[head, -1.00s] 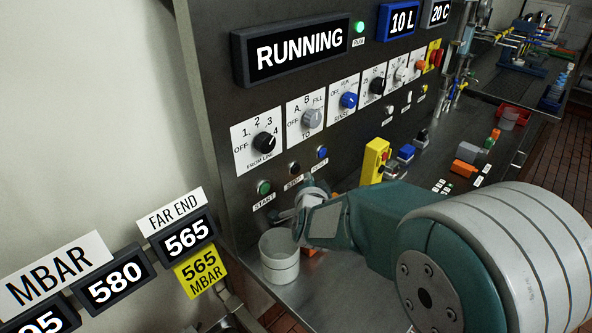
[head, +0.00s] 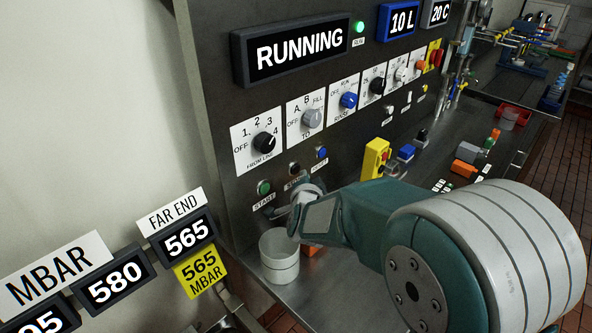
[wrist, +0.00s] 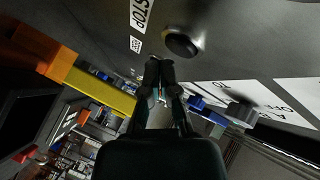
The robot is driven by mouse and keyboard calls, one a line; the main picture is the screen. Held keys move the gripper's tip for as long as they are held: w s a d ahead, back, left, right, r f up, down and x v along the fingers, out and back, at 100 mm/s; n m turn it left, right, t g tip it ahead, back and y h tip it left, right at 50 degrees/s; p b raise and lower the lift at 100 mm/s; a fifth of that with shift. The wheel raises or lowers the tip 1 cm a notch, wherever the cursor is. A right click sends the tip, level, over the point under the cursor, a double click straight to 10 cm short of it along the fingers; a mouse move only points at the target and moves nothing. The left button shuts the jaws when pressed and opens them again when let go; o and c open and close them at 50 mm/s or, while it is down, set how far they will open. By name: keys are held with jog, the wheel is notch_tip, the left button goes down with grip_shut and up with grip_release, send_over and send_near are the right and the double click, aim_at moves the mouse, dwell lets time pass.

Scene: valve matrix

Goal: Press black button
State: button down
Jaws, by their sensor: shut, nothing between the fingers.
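The black button (head: 294,168) sits on the dark panel between a green START button (head: 263,187) and a blue RESET button (head: 321,152). Its STOP label is partly covered by my gripper in the head view. In the wrist view the black button (wrist: 181,44) shows as a dark round knob beside the STOP label (wrist: 141,14). My gripper (wrist: 160,68) is shut and empty, its fingertips just below the button in that picture and apart from it.
A row of rotary selectors, including a black-knobbed one (head: 264,143), lies above the buttons. A white cup (head: 279,257) stands on the ledge below my wrist. A yellow box (head: 376,158) stands right of the buttons.

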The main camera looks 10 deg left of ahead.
jog(key=shift+a, duration=0.1)
dwell(0.6)
jog(key=shift+w+a+r, duration=0.1)
jog(key=shift+w+a, duration=0.05)
jog(key=shift+a, duration=0.1)
jog(key=shift+w+a, duration=0.25)
jog(key=shift+a, duration=0.1)
dwell(0.8)
jog(key=shift+d, duration=0.1)
jog(key=shift+s+d, duration=0.45)
jog(key=shift+d, duration=0.2)
jog(key=shift+s+d, duration=0.45)
jog(key=shift+d, duration=0.25)
jog(key=shift+s+d, duration=0.4)
jog(key=shift+d, duration=0.35)
jog(key=shift+s+d, duration=0.45)
jog(key=shift+d, duration=0.25)
